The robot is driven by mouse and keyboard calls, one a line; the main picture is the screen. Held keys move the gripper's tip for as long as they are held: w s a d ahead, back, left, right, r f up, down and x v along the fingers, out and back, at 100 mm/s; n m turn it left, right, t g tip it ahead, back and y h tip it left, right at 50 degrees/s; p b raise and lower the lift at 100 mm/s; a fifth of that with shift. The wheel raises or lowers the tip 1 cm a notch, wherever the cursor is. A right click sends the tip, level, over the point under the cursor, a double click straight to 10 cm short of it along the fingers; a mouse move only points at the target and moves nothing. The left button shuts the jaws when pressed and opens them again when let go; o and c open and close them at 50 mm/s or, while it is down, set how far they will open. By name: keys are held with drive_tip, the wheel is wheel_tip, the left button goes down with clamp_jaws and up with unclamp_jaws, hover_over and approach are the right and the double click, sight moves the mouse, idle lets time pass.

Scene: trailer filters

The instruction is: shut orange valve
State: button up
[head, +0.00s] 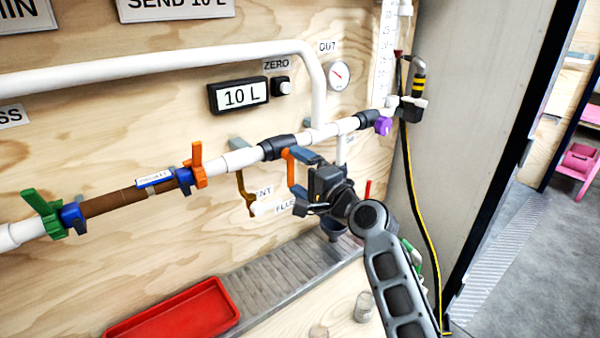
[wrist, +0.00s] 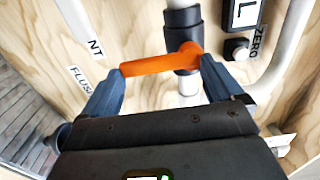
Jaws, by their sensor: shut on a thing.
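The orange valve handle (head: 291,168) hangs down from a black fitting (head: 280,147) on the white pipe, crosswise to the pipe. In the wrist view the orange handle (wrist: 158,64) runs from the black fitting leftward, between my two blue-grey fingers. My gripper (head: 301,182) is at this handle, and in the wrist view its fingers (wrist: 163,78) are at the handle's two ends, shut on it. My gripper hides part of the wall behind. Another orange handle (head: 197,165) stands up further left on the pipe, beside a blue fitting, away from my gripper.
A green handle (head: 42,214) is at the far left and a purple one (head: 383,126) to the right. A brown-yellow lever (head: 244,192) hangs near my gripper. The display (head: 238,95) reads 10 L. Below are a red tray (head: 180,318) and a clear jar (head: 363,306).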

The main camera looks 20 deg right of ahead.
drive_tip(key=shift+f, duration=0.1)
drive_tip(key=o, duration=1.1)
drive_tip(key=shift+o, duration=0.2)
drive_tip(key=b+v, duration=0.1)
drive_tip(key=v, duration=0.7)
